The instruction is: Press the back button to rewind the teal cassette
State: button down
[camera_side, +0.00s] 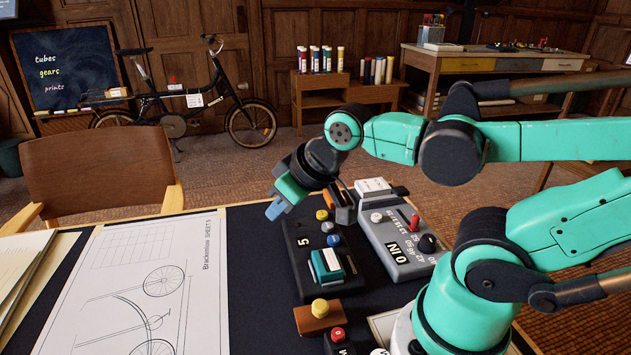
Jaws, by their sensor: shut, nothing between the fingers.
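The teal cassette (328,265) sits in the near part of a dark panel (300,268) marked 5 on the table. Round buttons stand on the panel behind the cassette: a yellow button (321,215), a grey button (328,227) and a blue button (334,240). I cannot read which is the back button. My gripper (275,209) is shut and empty, tilted down above the panel's far left corner. Its blue tip appears left of the yellow button and apart from it.
A grey box (397,262) with a red lever and dark knob stands right of the panel. A yellow button on a brown block (318,316) and a red-topped control (338,335) are nearer. A bicycle drawing sheet (150,290) covers the left table. A chair (100,180) stands behind.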

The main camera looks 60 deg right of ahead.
dwell(0.8)
jog(key=m+y, duration=0.3)
jog(key=m, duration=0.2)
send_over(336, 239)
jog(key=shift+f, duration=0.2)
jog(key=shift+f, duration=0.1)
jog(key=shift+f, duration=4.3)
